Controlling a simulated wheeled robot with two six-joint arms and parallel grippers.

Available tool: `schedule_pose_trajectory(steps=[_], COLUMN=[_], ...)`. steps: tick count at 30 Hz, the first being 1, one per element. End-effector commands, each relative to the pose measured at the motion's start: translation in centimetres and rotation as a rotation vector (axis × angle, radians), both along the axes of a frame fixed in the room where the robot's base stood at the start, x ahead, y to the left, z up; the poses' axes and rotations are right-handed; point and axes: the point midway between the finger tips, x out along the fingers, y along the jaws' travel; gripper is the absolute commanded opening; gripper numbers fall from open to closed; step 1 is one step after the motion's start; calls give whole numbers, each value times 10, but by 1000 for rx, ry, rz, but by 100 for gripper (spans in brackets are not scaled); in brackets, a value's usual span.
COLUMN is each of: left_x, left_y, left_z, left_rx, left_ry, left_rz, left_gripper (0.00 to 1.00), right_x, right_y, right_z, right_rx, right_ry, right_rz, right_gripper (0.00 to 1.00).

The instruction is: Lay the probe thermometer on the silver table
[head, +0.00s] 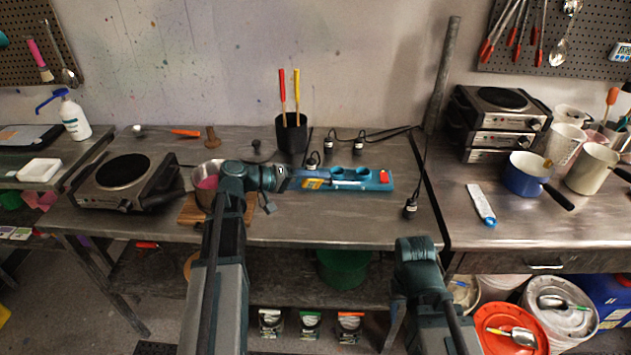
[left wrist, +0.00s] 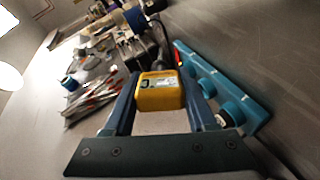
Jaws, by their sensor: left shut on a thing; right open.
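The probe thermometer (head: 313,183) is a small yellow block with a pale display, beside the teal power strip in the head view. In the left wrist view the thermometer (left wrist: 160,92) sits between the fingertips of my left gripper (left wrist: 158,100). My left gripper (head: 287,180) is shut on it over the middle grey metal table (head: 330,225). I cannot tell how high it is held. Its probe is not clearly visible. My right arm shows at the front edge of that table, but its gripper is hidden.
The teal power strip (head: 365,179) lies close by, with a black cord behind it. A pot (head: 207,183) on a wooden board and a hotplate (head: 124,174) stand left. A black cup (head: 291,134) stands behind. The table's front right is mostly clear.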

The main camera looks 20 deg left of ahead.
Motion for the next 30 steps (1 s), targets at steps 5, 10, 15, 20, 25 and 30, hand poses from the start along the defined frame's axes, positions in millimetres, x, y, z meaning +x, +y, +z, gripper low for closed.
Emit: schedule_pose_trajectory(steps=[5, 10, 15, 20, 25, 30], left_x=[0, 0, 0, 0, 0, 0], left_y=[0, 0, 0, 0, 0, 0], left_z=[-14, -30, -46, -62, -77, -88], left_rx=[0, 0, 0, 0, 0, 0], left_ry=[0, 0, 0, 0, 0, 0], left_rz=[0, 0, 0, 0, 0, 0], left_gripper=[1, 1, 1, 1, 1, 1], right_x=[0, 0, 0, 0, 0, 0], right_y=[0, 0, 0, 0, 0, 0], right_z=[-14, -30, -46, -62, -77, -88], right_rx=[0, 0, 0, 0, 0, 0], right_ry=[0, 0, 0, 0, 0, 0], right_rz=[0, 0, 0, 0, 1, 1], right_gripper=[50, 50, 50, 50, 50, 50])
